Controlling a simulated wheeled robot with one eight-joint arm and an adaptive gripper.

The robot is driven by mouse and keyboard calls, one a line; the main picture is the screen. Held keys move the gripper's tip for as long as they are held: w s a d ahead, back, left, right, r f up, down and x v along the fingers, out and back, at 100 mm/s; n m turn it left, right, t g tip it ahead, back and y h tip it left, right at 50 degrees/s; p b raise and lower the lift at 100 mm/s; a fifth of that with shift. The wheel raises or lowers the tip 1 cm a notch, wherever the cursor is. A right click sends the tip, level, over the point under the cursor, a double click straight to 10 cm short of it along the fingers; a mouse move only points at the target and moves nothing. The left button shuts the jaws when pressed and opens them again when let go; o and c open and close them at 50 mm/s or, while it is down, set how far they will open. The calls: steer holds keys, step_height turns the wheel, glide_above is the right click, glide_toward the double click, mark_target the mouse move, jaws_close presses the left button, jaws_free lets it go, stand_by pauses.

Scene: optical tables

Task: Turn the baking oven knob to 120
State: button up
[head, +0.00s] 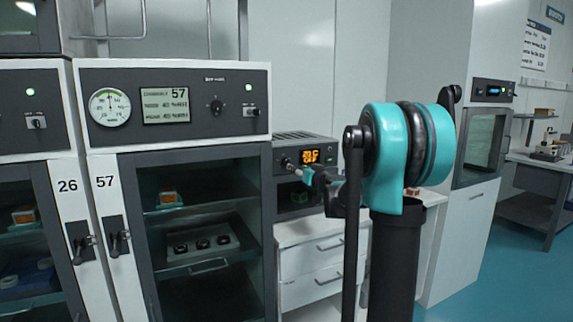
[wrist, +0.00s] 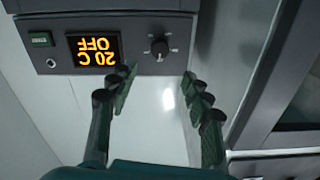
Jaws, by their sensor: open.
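The baking oven (head: 305,140) stands on a white drawer cabinet in the middle of the head view. Its orange display (head: 310,156) shows there and appears upside down in the wrist view (wrist: 93,48), reading 20 C OFF. The small dark round knob (wrist: 160,48) sits beside the display, with pale marks around it; it also shows in the head view (head: 287,163). My gripper (wrist: 160,78) is open and empty. Its two fingers are spread to either side of the knob's line, with the tips short of the knob and not touching it.
A tall glass-doored cabinet marked 57 (head: 105,180) stands to the left. White drawers (head: 310,260) are below the oven. Another cabinet with a blue display (head: 493,90) stands at right.

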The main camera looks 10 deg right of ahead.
mark_target(286, 162)
steer(key=x, duration=1.1)
steer(key=shift+w, duration=0.1)
jaws_close()
